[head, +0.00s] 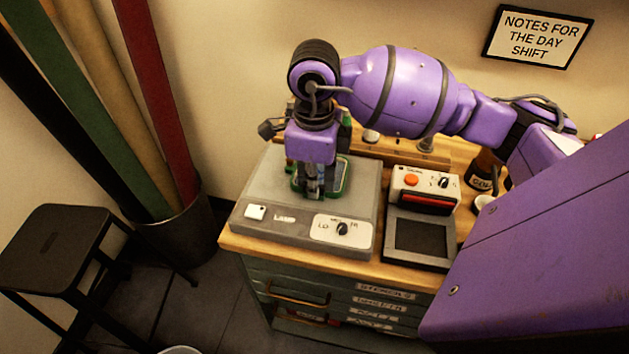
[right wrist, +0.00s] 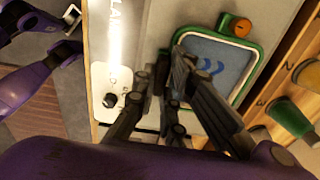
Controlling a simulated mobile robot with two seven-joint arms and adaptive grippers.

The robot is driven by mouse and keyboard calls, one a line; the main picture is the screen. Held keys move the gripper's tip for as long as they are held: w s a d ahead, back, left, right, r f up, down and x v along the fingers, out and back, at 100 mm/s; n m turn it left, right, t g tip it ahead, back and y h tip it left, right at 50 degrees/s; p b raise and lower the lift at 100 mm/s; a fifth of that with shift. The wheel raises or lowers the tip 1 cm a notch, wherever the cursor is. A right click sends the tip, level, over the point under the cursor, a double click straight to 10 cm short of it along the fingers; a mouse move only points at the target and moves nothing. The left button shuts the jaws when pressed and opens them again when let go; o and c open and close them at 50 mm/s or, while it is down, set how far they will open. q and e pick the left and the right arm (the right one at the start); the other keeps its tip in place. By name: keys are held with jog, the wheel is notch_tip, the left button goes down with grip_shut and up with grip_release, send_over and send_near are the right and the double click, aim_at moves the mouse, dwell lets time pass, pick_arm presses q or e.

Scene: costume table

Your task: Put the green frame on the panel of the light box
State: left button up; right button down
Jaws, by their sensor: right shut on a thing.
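The light box (head: 352,205) is a grey, sloped box on the wooden table, with a white switch and a dial along its front. The green frame (head: 343,180) is over its top, partly hidden by my right gripper (head: 313,190). In the right wrist view the frame (right wrist: 262,48) has rounded corners, a blue-grey middle with a mark, and an orange knob at one corner. My right gripper (right wrist: 178,58) is shut on the frame's edge. I cannot tell whether the frame touches the panel.
A device with an orange button (head: 411,181) and a dark-screened tray (head: 420,238) stand right of the light box. A brown bottle (head: 485,168) is farther right. A wooden rack (right wrist: 290,80) with coloured pegs lies beside the box. A black stool (head: 55,245) stands left.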

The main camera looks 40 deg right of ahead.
jog(key=c, duration=2.3)
grip_release()
jog(key=shift+f, duration=0.15)
jog(key=o, duration=0.5)
